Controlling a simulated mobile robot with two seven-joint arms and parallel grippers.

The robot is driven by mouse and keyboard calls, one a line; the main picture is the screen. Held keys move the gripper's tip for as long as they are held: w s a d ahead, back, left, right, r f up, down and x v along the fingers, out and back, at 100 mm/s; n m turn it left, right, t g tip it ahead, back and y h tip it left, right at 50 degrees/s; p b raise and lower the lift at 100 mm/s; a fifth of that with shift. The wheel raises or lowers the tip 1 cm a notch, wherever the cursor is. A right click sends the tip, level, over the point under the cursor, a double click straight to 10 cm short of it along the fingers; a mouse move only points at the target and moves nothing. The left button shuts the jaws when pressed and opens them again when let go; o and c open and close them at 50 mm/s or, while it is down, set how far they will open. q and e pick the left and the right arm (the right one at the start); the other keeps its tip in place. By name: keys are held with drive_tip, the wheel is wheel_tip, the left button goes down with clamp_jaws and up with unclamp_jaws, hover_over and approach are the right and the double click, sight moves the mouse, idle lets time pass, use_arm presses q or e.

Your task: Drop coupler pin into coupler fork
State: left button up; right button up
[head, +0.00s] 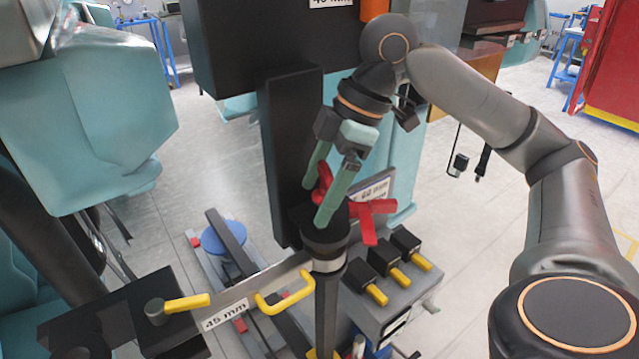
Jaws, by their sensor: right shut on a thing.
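My right gripper (316,204) reaches down from the upper right, its two green fingers shut on a red handle with several arms (371,208). The handle sits at the top of a black round post (322,236); the fingers hide part of it. I cannot tell for sure which part is the coupler pin; a grey pin with a yellow handle (186,304) stands in a dark block (120,310) at lower left. I cannot tell whether that block is the coupler fork. My left gripper is not in view.
A plate marked 45 mm (224,316) and a yellow loop handle (285,296) lie beside the post. Several black blocks with yellow handles (398,277) stand on a grey box to the right. A tall black column (290,150) rises close behind my gripper.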

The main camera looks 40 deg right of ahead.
drive_tip(key=shift+f+b, duration=1.2)
drive_tip(key=shift+f, duration=0.85)
drive_tip(key=o, duration=1.4)
drive_tip(key=shift+o, duration=0.2)
drive_tip(key=p+v, duration=0.3)
drive_tip(key=v, duration=0.9)
drive_tip(key=shift+r, duration=0.25)
drive_tip(key=shift+s, duration=0.15)
